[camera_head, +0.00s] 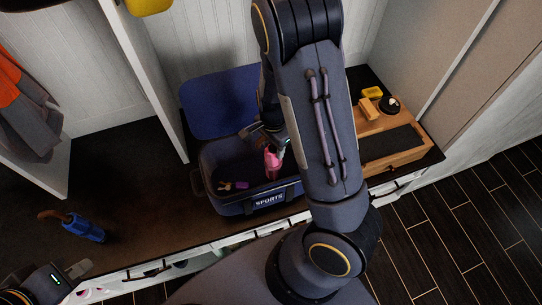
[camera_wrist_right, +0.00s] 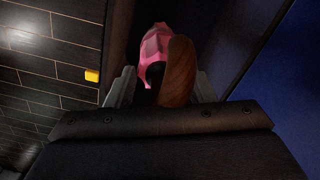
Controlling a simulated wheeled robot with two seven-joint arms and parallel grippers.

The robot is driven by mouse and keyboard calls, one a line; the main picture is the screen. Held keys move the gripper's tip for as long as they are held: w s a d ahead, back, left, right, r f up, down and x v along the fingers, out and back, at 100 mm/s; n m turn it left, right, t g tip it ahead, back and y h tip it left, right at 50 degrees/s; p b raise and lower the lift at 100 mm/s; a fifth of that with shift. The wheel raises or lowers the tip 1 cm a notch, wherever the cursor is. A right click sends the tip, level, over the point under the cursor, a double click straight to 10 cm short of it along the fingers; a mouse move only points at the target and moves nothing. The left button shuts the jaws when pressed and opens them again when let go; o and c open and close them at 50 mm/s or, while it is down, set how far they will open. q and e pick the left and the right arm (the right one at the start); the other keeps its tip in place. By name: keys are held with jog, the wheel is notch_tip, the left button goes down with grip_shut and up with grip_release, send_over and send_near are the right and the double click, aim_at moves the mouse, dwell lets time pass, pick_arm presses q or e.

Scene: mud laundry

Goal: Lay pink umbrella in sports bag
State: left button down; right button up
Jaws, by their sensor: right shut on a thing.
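The sports bag (camera_head: 270,199) is blue, stands open on the dark bench, and has its lid (camera_head: 217,103) raised at the back. My right gripper (camera_head: 277,147) is over the bag and shut on the pink umbrella (camera_head: 271,163). The umbrella is folded and points down into the bag's opening; I cannot tell whether it touches the floor of the bag. In the right wrist view the pink umbrella (camera_wrist_right: 155,45) shows with its brown curved handle (camera_wrist_right: 178,72) between the fingers. My left gripper (camera_head: 78,268) is at the lower left, apart from the bag; its fingers are unclear.
Small yellow and purple items (camera_head: 238,185) lie inside the bag. A blue umbrella (camera_head: 84,228) with a brown handle lies on the bench at left. A wooden tray (camera_head: 395,158) with small objects stands right of the bag. Upright partitions flank the bench.

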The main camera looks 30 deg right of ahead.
aim_at(269, 160)
jog(key=shift+f+b, duration=0.35)
jog(key=shift+f, duration=1.65)
jog(key=shift+f, duration=0.1)
jog(key=o, duration=1.5)
